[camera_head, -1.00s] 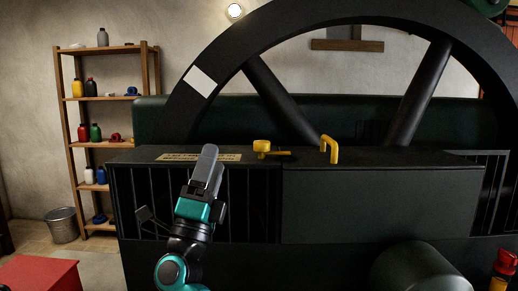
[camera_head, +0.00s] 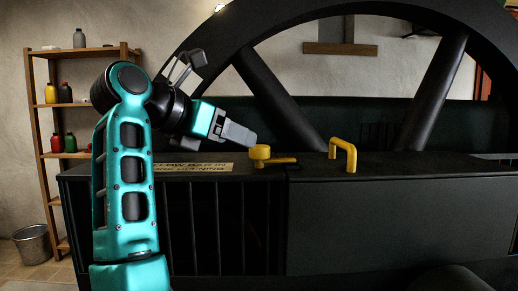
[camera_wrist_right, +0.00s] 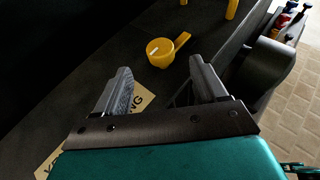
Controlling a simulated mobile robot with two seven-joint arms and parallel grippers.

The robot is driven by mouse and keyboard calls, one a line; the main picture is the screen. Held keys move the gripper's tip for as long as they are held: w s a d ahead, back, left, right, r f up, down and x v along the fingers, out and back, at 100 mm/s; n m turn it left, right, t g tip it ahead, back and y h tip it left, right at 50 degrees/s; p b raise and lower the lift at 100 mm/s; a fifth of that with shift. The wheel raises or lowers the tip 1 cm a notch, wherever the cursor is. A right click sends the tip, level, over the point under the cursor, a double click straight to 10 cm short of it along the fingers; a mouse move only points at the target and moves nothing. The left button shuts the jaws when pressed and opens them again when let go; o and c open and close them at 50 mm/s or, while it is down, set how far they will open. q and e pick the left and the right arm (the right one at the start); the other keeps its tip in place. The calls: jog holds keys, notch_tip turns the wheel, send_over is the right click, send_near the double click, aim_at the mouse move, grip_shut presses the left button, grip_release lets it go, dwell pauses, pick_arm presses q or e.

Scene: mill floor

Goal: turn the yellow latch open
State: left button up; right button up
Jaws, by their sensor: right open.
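The yellow latch (camera_head: 261,153) is a round knob with a short lever pointing right, on the dark top of the guard box. In the right wrist view the latch (camera_wrist_right: 160,50) shows its round cap, with the lever running up and to the right. My right gripper (camera_head: 250,138) is just left of the knob, fingers pointing at it. In the wrist view its two grey fingers (camera_wrist_right: 160,75) are apart and empty, with the latch just beyond the tips. Neither finger appears to touch it. My left gripper is out of view.
A yellow handle (camera_head: 343,147) stands on the box lid right of the latch. A pale label plate (camera_head: 193,169) lies left of it. The large black wheel (camera_head: 262,92) rises behind. A wooden shelf (camera_head: 40,130) with bottles and a bucket (camera_head: 33,244) stand at left.

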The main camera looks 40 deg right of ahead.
aim_at(257, 147)
jog(key=x, duration=0.9)
jog(key=shift+c, duration=0.5)
jog(key=shift+c, duration=0.7)
jog(key=c, duration=0.7)
